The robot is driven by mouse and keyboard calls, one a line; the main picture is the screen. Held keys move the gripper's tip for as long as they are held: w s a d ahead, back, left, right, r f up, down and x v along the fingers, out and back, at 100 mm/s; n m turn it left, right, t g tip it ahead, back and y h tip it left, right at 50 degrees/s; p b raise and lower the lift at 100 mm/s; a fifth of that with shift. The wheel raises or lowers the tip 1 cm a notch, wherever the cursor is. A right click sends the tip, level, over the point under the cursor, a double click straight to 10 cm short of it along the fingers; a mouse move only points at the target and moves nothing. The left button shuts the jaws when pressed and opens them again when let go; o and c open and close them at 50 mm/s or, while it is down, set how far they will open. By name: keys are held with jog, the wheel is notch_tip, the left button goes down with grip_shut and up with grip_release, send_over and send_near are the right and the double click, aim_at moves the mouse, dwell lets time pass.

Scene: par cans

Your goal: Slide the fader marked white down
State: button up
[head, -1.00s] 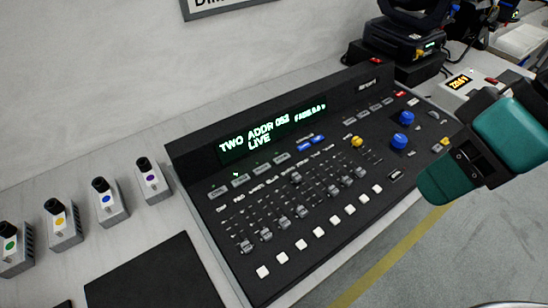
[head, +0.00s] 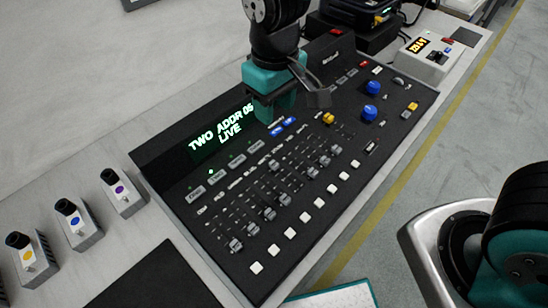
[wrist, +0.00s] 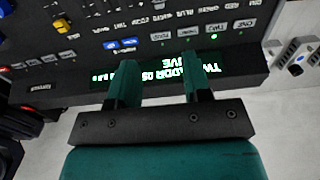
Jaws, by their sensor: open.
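The black lighting console (head: 185,155) fills the middle of the head view, with a row of grey fader caps in its slots. One cap (head: 274,165), around the middle of the row, sits clearly higher than its neighbours. The fader labels are too small to read surely in the head view, so I cannot confirm which is white. My gripper (head: 290,103) hangs over the console's upper edge, near the display. In the wrist view my gripper (wrist: 158,75) is open and empty, its two teal fingers apart in front of the lit display (wrist: 160,74).
White buttons (head: 305,216) line the console's front edge. Blue knobs (head: 371,87) and a yellow knob (head: 328,118) stand to the right. Small boxes with coloured dots (head: 122,193) sit at left. A white box with an orange display (head: 424,60) stands at back right.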

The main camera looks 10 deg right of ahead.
aim_at(274, 163)
notch_tip(274, 163, down, 18)
jog(key=shift+r+p, duration=0.15)
jog(key=shift+p, duration=0.45)
grip_shut()
